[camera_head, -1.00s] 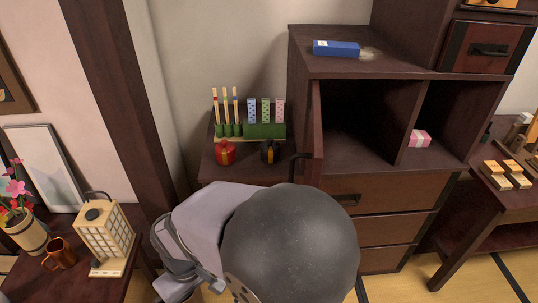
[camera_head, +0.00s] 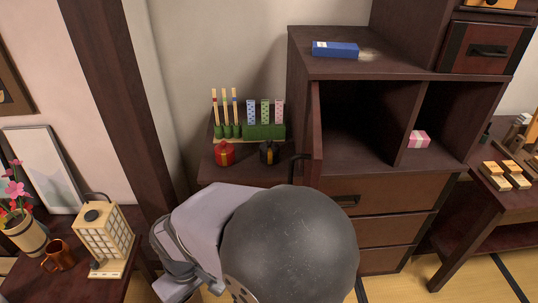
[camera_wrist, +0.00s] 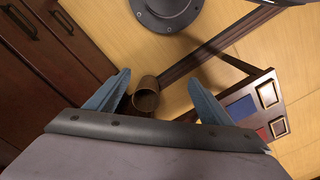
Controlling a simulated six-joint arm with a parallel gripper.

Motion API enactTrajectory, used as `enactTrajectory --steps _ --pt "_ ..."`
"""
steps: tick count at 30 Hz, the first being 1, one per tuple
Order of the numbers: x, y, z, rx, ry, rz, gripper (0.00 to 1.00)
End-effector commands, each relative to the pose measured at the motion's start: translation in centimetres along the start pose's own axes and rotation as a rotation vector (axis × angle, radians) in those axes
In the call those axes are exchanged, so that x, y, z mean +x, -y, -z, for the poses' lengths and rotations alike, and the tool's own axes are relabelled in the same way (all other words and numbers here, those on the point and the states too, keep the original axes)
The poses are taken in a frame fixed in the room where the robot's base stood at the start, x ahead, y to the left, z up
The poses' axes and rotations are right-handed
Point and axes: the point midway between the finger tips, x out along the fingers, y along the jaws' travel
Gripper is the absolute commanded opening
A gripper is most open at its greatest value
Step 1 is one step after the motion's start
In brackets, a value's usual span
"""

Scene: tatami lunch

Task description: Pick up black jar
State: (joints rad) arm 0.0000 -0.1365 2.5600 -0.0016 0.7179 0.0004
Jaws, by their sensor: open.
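The black jar (camera_head: 269,153) is small and dark with a yellow-orange mark on its front. It stands upright on a small dark shelf (camera_head: 245,174) in the head view, right of a similar red jar (camera_head: 225,154). My gripper (camera_wrist: 163,90) shows in the wrist view with its two blue-grey fingers spread apart and nothing held between them. In the head view my arm hides the gripper. The black jar cannot be made out in the wrist view.
A green rack (camera_head: 258,130) with sticks and patterned strips stands behind the jars. A dark cabinet (camera_head: 390,190) rises close on the right. A lantern (camera_head: 104,238) and a copper mug (camera_head: 58,255) stand at lower left. In the wrist view, a brown cylindrical container (camera_wrist: 146,97) appears beyond the fingers.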

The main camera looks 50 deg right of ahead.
Motion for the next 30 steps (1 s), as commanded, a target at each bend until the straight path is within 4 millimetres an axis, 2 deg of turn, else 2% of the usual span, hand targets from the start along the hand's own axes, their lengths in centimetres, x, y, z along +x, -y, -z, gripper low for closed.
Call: enactTrajectory --steps 5,8,11,13,17,24,27,30 --pt "0.0 -0.1 0.1 -0.007 0.002 -0.004 0.74" --pt "0.0 -1.0 0.5 -0.044 0.01 -0.029 0.74" --pt "0.0 -2.9 1.6 -0.127 0.031 -0.083 0.74" --pt "-0.1 -5.0 2.6 -0.217 0.056 -0.141 0.74" --pt "-0.4 -10.7 5.4 -0.433 0.137 -0.283 0.74" --pt "-2.1 -23.6 11.5 -0.873 0.394 -0.577 0.74" --pt "-3.1 -28.6 13.9 -1.031 0.527 -0.682 0.74" --pt "-4.2 -32.7 16.0 -1.161 0.657 -0.77 0.74"
